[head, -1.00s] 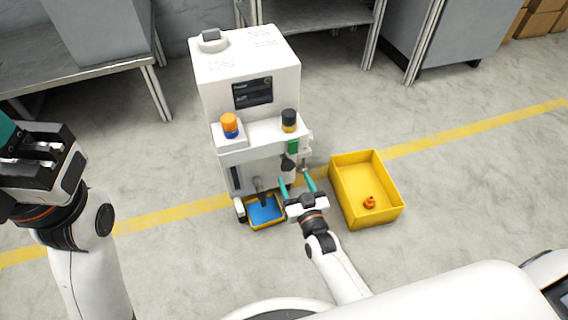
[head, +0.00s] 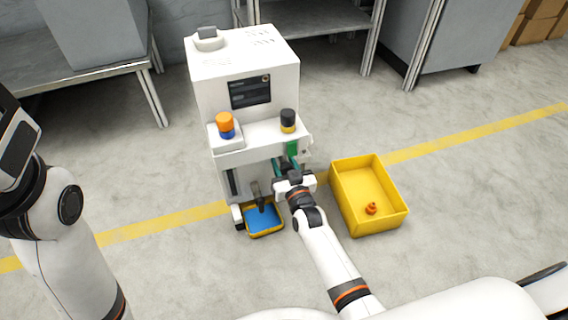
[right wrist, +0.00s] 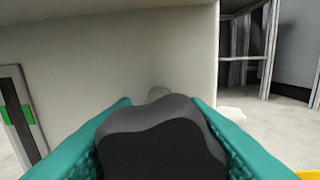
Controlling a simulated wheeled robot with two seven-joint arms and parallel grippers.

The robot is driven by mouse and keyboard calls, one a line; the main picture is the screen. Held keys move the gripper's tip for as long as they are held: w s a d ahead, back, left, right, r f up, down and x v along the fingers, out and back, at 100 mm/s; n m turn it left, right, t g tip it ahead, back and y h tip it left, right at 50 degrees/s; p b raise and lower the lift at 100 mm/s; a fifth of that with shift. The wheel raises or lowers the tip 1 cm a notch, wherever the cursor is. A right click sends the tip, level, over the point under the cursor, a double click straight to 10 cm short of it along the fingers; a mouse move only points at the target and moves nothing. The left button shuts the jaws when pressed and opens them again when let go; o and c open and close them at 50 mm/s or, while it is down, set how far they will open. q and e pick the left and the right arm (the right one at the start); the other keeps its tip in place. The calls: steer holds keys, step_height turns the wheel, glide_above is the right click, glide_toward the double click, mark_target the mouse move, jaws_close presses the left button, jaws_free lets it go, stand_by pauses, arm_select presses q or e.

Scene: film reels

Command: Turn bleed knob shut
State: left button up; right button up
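The black lobed bleed knob (right wrist: 160,140) fills the lower middle of the right wrist view, with its pale shaft (right wrist: 159,92) behind it at the machine's wall. My right gripper (head: 289,164) is at the lower right front of the white machine (head: 245,75). Its teal fingers are on both sides of the knob, spread about as wide as before. Any small gap between fingers and knob is hidden. In the head view the gripper largely covers the knob. My left arm is at the left edge of the head view; its fingers are outside the picture.
A yellow bin (head: 345,190) with a small orange piece (head: 371,208) stands on the floor right of my right gripper. A blue-bottomed yellow tray (head: 264,219) is below the spout. An orange-and-blue knob (head: 225,125) and a black-and-yellow knob (head: 288,120) stand on the machine's ledge.

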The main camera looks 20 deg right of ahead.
steer(key=c, duration=0.4)
steer(key=shift+c, duration=0.2)
